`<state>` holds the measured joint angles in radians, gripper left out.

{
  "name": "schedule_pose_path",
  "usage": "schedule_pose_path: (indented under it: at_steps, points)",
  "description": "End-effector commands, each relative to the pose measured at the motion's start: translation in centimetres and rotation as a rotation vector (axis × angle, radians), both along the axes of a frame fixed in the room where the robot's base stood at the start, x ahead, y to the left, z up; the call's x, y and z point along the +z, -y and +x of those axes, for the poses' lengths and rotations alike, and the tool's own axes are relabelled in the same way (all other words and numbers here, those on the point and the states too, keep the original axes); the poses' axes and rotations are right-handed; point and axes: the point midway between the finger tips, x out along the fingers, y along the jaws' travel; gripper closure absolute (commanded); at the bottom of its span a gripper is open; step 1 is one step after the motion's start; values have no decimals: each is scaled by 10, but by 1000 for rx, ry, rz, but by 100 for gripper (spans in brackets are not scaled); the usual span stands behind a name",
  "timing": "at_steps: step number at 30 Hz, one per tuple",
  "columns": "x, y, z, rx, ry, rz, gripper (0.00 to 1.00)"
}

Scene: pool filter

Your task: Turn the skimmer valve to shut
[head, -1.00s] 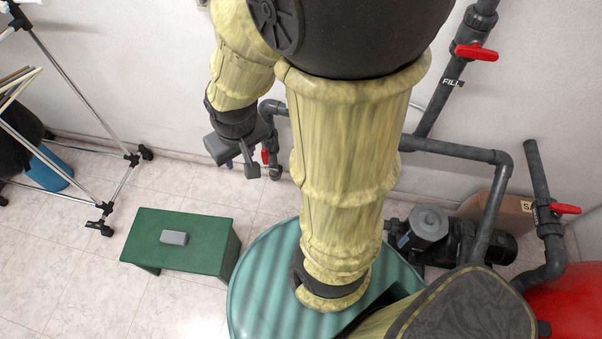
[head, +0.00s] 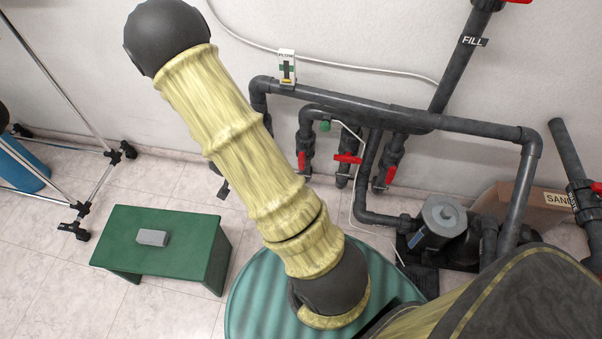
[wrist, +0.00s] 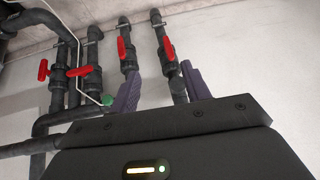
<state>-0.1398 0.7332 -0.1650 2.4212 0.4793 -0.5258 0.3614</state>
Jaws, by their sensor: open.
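Several grey pipes with red-handled valves stand against the wall. In the head view, a left red handle (head: 303,162) lies along its pipe, a middle one (head: 347,158) lies across, and a right one (head: 381,177) lies roughly along its pipe. No label shows which is the skimmer valve. In the wrist view, red handles show at the left (wrist: 43,69), across a pipe (wrist: 77,71), on a middle pipe (wrist: 121,48) and near the right finger (wrist: 169,48). My gripper (wrist: 159,88) is open and empty, apart from the handles. In the head view my arm mostly hides it.
A green step stool (head: 160,245) with a small grey block (head: 152,237) stands on the floor at left. A ribbed teal lid (head: 262,295) is below my arm. A pump (head: 440,225) and a cardboard box (head: 530,205) are at right. A metal rack (head: 70,90) stands far left.

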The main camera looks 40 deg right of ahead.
Motion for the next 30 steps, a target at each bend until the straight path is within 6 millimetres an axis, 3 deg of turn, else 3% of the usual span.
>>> schedule_pose_path:
  at_steps: [1, 3, 9, 15, 21, 24, 30]
  points:
    - [-43, 9, 0, -40, 15, -34, 53]
    - [-75, 23, 1, -96, 53, -83, 53]
    - [-157, 63, -4, -212, 176, -254, 53]
    - [-225, 99, -18, -257, 318, -448, 53]
    - [-279, 122, -34, -220, 477, -647, 53]
    - [-295, 127, -41, -181, 548, -723, 53]
    - [-301, 130, -47, -135, 619, -789, 53]
